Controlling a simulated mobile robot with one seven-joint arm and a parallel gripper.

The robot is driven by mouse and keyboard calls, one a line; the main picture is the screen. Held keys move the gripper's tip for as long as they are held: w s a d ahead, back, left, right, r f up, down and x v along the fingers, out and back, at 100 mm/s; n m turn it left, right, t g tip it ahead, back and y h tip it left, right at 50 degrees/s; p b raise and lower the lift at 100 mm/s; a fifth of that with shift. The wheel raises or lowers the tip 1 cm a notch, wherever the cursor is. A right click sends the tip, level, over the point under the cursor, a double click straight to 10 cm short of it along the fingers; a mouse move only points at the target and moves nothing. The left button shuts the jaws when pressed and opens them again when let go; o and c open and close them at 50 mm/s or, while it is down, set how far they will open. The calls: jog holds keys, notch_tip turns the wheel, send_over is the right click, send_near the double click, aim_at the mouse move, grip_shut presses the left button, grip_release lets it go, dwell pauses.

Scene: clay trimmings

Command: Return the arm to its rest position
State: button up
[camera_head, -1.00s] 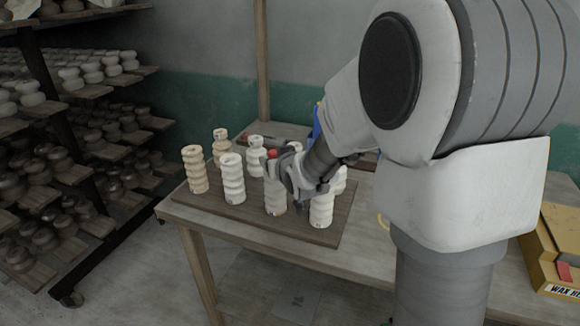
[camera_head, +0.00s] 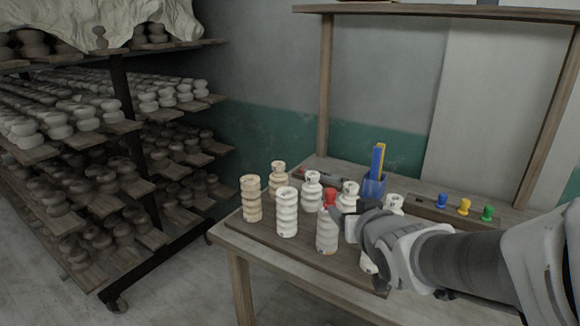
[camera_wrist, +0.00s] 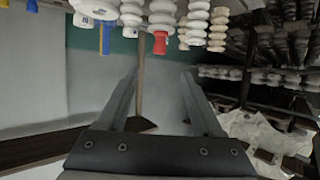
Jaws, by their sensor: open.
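My gripper (camera_head: 343,211) is at the table, among the clay pieces at the right of the board. In the wrist view its two fingers (camera_wrist: 160,76) are spread with nothing between them. A ridged clay piece (camera_head: 327,236) stands upright beside the fingers with a red peg (camera_head: 331,196) at its top. The red peg also shows in the upside-down wrist view (camera_wrist: 160,43). My forearm comes in from the lower right. The gripper partly hides a pale clay piece (camera_head: 369,264) and part of the board.
Several other clay pieces (camera_head: 287,213) stand close together on the dark board (camera_head: 300,256). A blue cup (camera_head: 374,187) and a wooden block (camera_head: 425,208) with blue, yellow and green pegs stand behind. Shelves of pottery (camera_head: 125,128) are at left. A post (camera_head: 325,90) rises behind the table.

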jog(key=shift+s+r, duration=0.1)
jog(key=shift+s, duration=0.2)
jog(key=s+r+g+p, duration=0.1)
jog(key=s+g, duration=0.3)
jog(key=s, duration=0.5)
jog(key=s+r+g+p, duration=0.1)
jog(key=s+g+p, duration=0.2)
jog(key=s, duration=0.7)
jog(key=shift+s+a+r+g, duration=0.3)
jog(key=shift+r+g, duration=0.1)
jog(key=shift+g, duration=0.1)
